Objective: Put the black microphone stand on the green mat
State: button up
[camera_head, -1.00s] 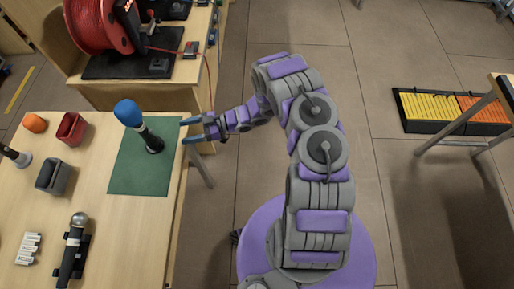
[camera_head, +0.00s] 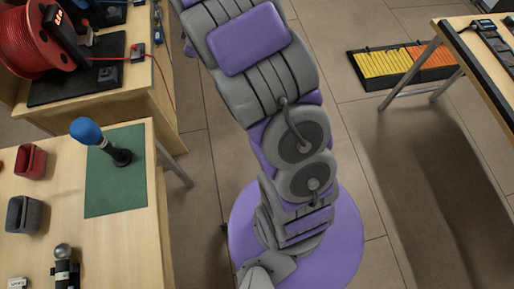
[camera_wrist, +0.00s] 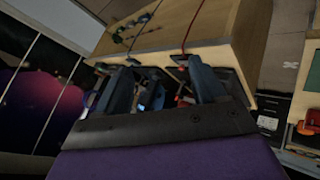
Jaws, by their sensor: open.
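The black microphone stand (camera_head: 118,156) is on the green mat (camera_head: 115,197), near its upper part, and holds a microphone with a blue foam top (camera_head: 86,130). The microphone tilts up to the left. My gripper is outside the head view; my arm rises past the top edge there. In the wrist view my gripper (camera_wrist: 162,88) is open, its two fingers apart, with nothing visibly held.
A red holder (camera_head: 30,162), a dark grey holder (camera_head: 23,214) and a silver-headed microphone (camera_head: 64,262) are left of the mat on the wooden table (camera_head: 105,245). A red cable reel (camera_head: 42,40) stands behind. A crate of yellow and orange items (camera_head: 400,64) lies on the floor at right.

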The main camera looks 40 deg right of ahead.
jog(key=s+d+r+m+g+h, duration=0.2)
jog(key=s+r+m, duration=0.15)
jog(key=s, duration=0.45)
jog(key=s+d+r+m+g+h, duration=0.2)
jog(key=s+r, duration=0.3)
jog(key=s, duration=0.4)
jog(key=s+a+r+m+g+y, duration=0.1)
jog(key=s+a, duration=0.3)
jog(key=s, duration=0.6)
jog(key=s+a+r+m+g+y, duration=0.1)
jog(key=s+a+g+y, duration=0.1)
jog(key=s, duration=0.8)
jog(key=s+a+r+m+g+y, duration=0.1)
jog(key=s+a+g, duration=0.2)
jog(key=s, duration=0.7)
jog(key=a, duration=0.2)
jog(key=shift+s+a+g, duration=0.3)
jog(key=shift+s, duration=0.1)
